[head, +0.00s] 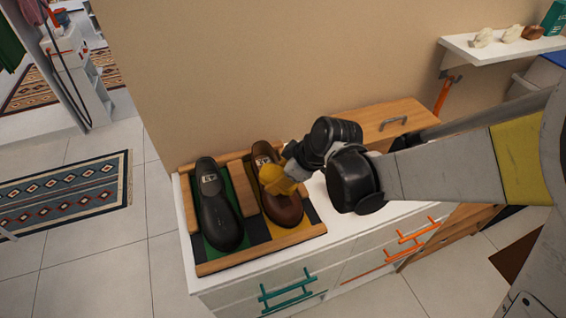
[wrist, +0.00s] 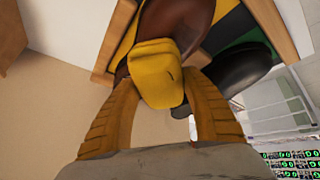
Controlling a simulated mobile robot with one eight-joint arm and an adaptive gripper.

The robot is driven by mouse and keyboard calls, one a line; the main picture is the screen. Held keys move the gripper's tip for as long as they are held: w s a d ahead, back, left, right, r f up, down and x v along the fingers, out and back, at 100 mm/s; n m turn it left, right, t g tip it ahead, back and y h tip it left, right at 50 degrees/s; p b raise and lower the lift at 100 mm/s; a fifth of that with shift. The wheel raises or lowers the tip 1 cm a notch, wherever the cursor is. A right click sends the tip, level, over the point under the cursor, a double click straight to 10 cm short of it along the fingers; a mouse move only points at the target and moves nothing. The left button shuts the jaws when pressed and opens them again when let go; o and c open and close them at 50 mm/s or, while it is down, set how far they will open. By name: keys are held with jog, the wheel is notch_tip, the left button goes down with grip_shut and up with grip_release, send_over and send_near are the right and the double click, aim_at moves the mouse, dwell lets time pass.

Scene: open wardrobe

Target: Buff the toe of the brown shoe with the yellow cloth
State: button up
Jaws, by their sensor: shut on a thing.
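The brown shoe (head: 287,209) lies in the right compartment of a wooden tray on the white cabinet, its toe toward the front. It also shows in the wrist view (wrist: 190,18). My gripper (head: 275,182) is over the middle of the brown shoe. Its yellow fingers are shut on the yellow cloth (wrist: 157,72), which is folded into a block. In the wrist view the cloth overlaps the brown shoe; I cannot tell whether it touches. In the head view the fingers and cloth blend together and hide part of the shoe.
A black shoe (head: 217,217) lies in the tray's left compartment, beside a wooden divider. The wooden tray (head: 265,252) has a raised rim. A wooden box with a handle (head: 385,122) stands behind my arm. A wall shelf (head: 490,48) holds small items at upper right.

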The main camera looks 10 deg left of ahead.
jog(key=shift+s+d+r+p, duration=0.1)
jog(key=shift+s+r+p, duration=0.1)
jog(key=shift+r+p, duration=0.6)
jog(key=shift+s+d+r+p, duration=0.15)
jog(key=shift+r+p, duration=0.3)
jog(key=shift+r, duration=0.5)
jog(key=shift+s+d+r+p, duration=0.1)
jog(key=shift+s+r+p, duration=0.1)
jog(key=shift+r+p, duration=0.6)
jog(key=shift+a+r, duration=0.1)
jog(key=shift+r, duration=0.05)
jog(key=shift+s+d+r+p, duration=0.15)
jog(key=shift+r+p, duration=0.35)
jog(key=shift+r, duration=0.25)
jog(key=shift+s+d+r+p, duration=0.1)
jog(key=shift+r+p, duration=0.4)
jog(key=shift+r, duration=0.25)
jog(key=shift+f, duration=0.1)
